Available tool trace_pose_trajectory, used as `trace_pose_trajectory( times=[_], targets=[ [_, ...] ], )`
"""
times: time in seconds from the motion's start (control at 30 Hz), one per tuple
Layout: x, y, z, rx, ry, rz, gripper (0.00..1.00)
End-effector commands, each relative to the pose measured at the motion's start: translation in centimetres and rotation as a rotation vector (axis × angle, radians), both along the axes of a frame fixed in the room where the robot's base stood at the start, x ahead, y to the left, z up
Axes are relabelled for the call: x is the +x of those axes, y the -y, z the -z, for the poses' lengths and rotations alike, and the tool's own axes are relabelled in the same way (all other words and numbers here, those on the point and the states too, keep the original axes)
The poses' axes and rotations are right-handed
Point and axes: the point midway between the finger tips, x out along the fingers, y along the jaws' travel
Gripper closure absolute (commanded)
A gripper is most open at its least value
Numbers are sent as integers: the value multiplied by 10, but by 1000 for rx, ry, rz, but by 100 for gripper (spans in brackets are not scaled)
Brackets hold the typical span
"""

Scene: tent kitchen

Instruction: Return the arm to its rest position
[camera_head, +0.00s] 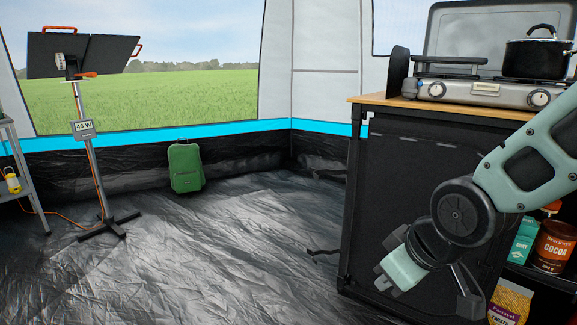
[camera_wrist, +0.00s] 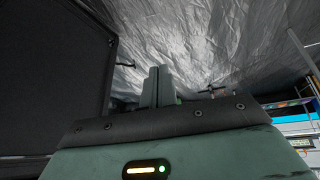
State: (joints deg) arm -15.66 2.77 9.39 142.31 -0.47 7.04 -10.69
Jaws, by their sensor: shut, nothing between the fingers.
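My arm (camera_head: 535,165) reaches in from the right side of the head view, in front of the black cabinet (camera_head: 405,165). It bends at a dark round joint, and its end part hangs low by the cabinet's front. The fingertips are hard to make out there. In the wrist view my gripper (camera_wrist: 157,84) shows its fingers pressed together in the middle, with nothing between them. The cabinet's dark side also fills the left of the wrist view (camera_wrist: 50,75).
A camping stove (camera_head: 485,92) with a black pot (camera_head: 537,55) stands on the cabinet top. Food packs, including a cocoa jar (camera_head: 556,243), are at the lower right. A stand (camera_head: 92,175) and green suitcase (camera_head: 186,167) are farther left. The dark floor (camera_head: 240,245) between is mostly clear.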

Motion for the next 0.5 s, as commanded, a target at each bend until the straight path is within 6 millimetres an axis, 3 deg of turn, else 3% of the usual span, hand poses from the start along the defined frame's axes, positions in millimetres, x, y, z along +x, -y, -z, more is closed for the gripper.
trace_pose_trajectory(
  times=[0.03,0.1,0.37,0.4,0.5],
  targets=[
    [-28,-11,0,-12,-69,-17,100],
    [-63,-20,2,-36,-165,-27,100],
    [-178,-23,-2,-177,-438,-54,100],
    [-175,-23,-19,-172,-439,-46,100],
    [-173,-23,-40,-170,-435,-46,100]
  ],
)
